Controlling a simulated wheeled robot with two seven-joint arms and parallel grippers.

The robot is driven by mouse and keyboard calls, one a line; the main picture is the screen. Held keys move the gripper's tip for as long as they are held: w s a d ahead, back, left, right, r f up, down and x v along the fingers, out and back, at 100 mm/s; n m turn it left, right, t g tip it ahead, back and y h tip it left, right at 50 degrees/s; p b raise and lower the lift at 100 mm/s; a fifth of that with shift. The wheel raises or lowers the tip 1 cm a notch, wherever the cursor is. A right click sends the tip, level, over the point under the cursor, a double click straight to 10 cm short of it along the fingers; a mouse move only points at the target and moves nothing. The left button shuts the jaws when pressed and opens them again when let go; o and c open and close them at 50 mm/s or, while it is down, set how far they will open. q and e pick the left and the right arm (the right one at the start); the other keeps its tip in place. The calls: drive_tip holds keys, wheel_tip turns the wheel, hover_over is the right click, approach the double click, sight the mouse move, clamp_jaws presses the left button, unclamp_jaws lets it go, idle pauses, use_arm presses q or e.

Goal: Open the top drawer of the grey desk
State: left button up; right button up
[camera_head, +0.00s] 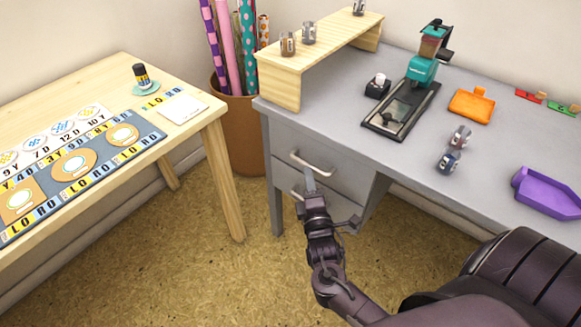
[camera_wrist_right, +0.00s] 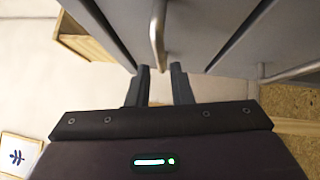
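The grey desk (camera_head: 335,108) has a top drawer (camera_head: 340,172) on its left side, whose front looks flush with the desk. Its pale bar handle (camera_head: 312,163) shows above my right gripper (camera_head: 311,182), which points up at the drawer front. In the right wrist view, the handle (camera_wrist_right: 157,32) reaches down to the gap between the fingertips of my right gripper (camera_wrist_right: 160,68). The fingers are apart, with a narrow gap on each side of the handle; I cannot tell whether they touch it. My left gripper is not in view.
A lower drawer handle (camera_wrist_right: 290,72) is beside the gripper. A wooden table (camera_head: 190,128) stands left, and a brown bin (camera_head: 240,130) with paper rolls is behind. The desktop holds a wooden riser (camera_head: 320,42), a teal stamp press (camera_head: 421,70) and trays. The floor (camera_head: 200,270) between is clear.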

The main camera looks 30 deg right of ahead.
sight(306, 163)
drive_tip(key=x, duration=0.5)
drive_tip(key=shift+w+f+b, duration=0.1)
drive_tip(key=shift+w+b, duration=0.1)
drive_tip(key=shift+b, duration=0.1)
clamp_jaws()
